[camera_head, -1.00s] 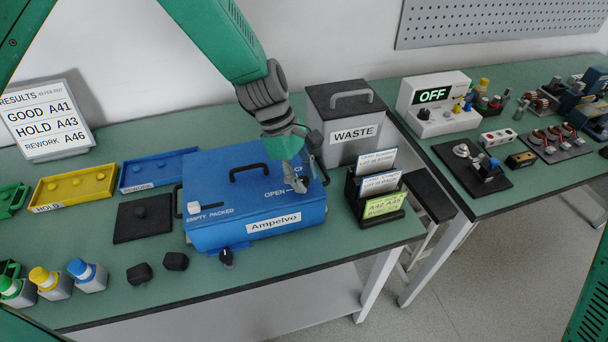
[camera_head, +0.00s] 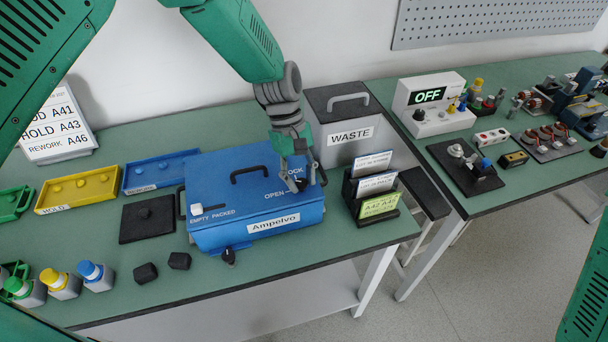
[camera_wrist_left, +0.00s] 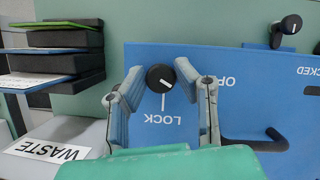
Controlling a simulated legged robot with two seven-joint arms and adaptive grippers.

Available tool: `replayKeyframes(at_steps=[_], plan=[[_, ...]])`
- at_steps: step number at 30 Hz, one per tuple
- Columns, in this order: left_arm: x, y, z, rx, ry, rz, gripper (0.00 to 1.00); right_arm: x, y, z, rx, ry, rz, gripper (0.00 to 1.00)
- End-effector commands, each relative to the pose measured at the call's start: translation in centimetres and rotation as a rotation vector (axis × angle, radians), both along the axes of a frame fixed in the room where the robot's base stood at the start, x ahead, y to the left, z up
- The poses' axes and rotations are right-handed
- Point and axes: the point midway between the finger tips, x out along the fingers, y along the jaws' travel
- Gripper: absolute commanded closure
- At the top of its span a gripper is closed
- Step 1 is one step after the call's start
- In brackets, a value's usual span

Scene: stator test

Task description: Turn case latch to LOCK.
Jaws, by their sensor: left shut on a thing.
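The blue case (camera_head: 225,185) labelled Ampelvo stands on the left bench, lid closed. Its latch is a round black knob (camera_wrist_left: 160,77) with a white mark, seen in the left wrist view. The mark points down and right there, between the LOCK line (camera_wrist_left: 163,102) below it and the OPEN label (camera_wrist_left: 227,82) at the right. My left gripper (camera_wrist_left: 160,72) is shut on the knob, one finger on each side. In the head view my left gripper (camera_head: 300,180) is over the case's right end, by the LOCK and OPEN labels. My right gripper is not in view.
The grey WASTE bin (camera_head: 338,155) stands close behind and right of the case. A black card holder (camera_head: 351,192) is at its right. A small black knob (camera_head: 228,256) is at its front. Coloured trays (camera_head: 80,207) and several bottles (camera_head: 98,285) are at the left.

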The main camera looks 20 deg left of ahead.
Motion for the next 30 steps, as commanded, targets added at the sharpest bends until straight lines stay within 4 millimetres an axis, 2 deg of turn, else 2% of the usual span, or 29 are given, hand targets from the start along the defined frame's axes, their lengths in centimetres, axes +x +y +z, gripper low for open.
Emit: replayKeyframes(at_steps=[1, 6, 30], plan=[[0.59, 0.40, 0.16, 0.007, -0.014, -0.042, 1.00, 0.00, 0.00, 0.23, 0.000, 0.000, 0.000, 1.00], [0.63, 0.27, 0.15, 0.007, -0.015, -0.161, 1.00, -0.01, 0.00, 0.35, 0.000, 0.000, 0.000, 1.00], [0.59, -0.23, 0.26, 0.006, -0.016, -0.159, 1.00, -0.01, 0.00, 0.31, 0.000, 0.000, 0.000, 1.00]])
